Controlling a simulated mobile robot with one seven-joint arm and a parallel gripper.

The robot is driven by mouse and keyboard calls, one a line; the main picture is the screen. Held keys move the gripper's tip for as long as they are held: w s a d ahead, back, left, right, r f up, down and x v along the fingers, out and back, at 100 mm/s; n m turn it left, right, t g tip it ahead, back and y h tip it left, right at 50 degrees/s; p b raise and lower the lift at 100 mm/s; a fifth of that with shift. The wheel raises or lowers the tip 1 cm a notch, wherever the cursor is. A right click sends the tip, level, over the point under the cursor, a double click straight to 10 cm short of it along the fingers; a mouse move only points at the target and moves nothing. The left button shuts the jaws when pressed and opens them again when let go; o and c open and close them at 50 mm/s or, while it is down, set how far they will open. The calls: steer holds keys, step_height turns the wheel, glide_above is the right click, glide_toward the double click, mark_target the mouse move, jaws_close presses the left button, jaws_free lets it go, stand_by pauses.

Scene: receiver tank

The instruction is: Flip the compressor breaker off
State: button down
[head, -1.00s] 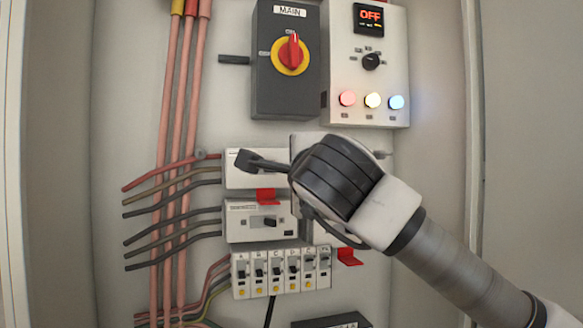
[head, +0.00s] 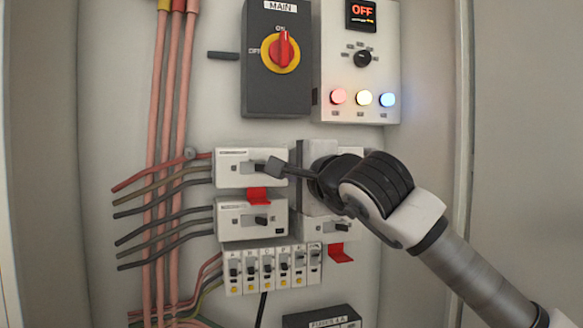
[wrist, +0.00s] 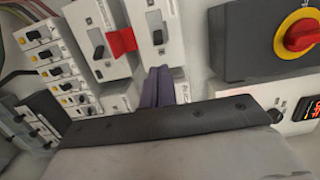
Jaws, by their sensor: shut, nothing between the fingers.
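Breakers are mounted on the panel, and their labels are too small to read, so I cannot tell which is the compressor breaker. My gripper (head: 274,166) is shut and empty, its tips at the right part of the upper-left breaker (head: 232,170). That breaker's dark toggle (head: 253,169) shows just left of the tips; I cannot tell if they touch. The wrist view shows my dark fingers (wrist: 158,85) just below this breaker (wrist: 152,12) and its toggle (wrist: 157,37). The lower-left breaker (head: 235,221) has its toggle towards the right. My gripper partly hides the right-hand breakers.
Red tabs (head: 258,195) (head: 340,253) stick out by the breakers. A row of small breakers (head: 272,270) sits below, a fuse box (head: 322,318) lower still. The main switch (head: 281,50) and control box (head: 360,80) are above. Cables (head: 165,200) run at left.

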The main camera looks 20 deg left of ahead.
mark_target(260, 168)
steer(key=p+x, duration=0.2)
steer(key=x, duration=0.5)
steer(key=shift+a+p, duration=0.2)
steer(key=shift+p, duration=0.2)
